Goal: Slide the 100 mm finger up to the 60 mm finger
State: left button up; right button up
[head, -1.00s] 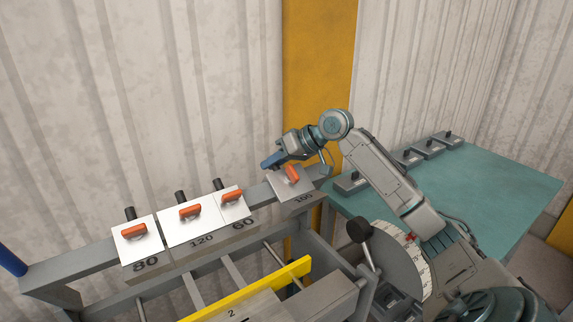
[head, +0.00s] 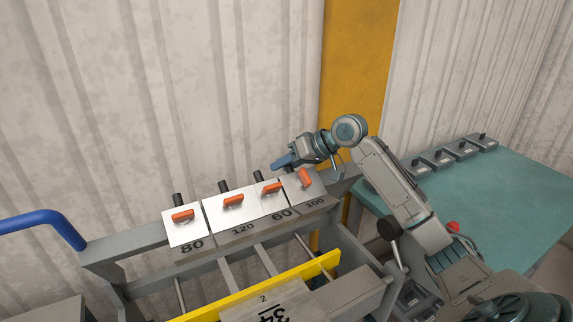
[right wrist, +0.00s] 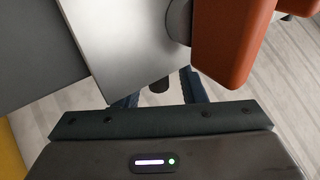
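The 100 mm finger (head: 317,190) is a grey plate with an orange handle, at the right end of the row on the beam. Its plate sits right beside the 60 mm finger (head: 276,206); I cannot tell if they touch. It looks slightly turned against its neighbours. My right gripper (head: 283,162) is behind and above the 100 mm finger's top edge. In the right wrist view its two fingers (right wrist: 160,92) are apart, with a dark post between them further off, and the plate partly hides them. My left gripper is out of view.
The 120 mm finger (head: 235,217) and 80 mm finger (head: 184,231) stand left of the 60. A yellow bar (head: 290,280) crosses the machine below. A blue tube (head: 45,217) is at far left. A green table (head: 500,205) with several small blocks is at right.

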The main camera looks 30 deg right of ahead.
jog(key=shift+s+d+r, duration=0.1)
jog(key=shift+d, duration=0.1)
jog(key=shift+s+d+r+b, duration=0.15)
jog(key=shift+s+b, duration=0.05)
jog(key=shift+b, duration=0.1)
jog(key=b+v, duration=0.3)
jog(key=v, duration=0.5)
jog(key=shift+b, duration=0.35)
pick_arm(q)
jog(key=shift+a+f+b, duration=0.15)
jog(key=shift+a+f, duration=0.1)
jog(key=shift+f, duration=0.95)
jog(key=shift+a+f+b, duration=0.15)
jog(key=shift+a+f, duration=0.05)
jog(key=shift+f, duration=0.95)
pick_arm(e)
jog(key=shift+v, duration=0.9)
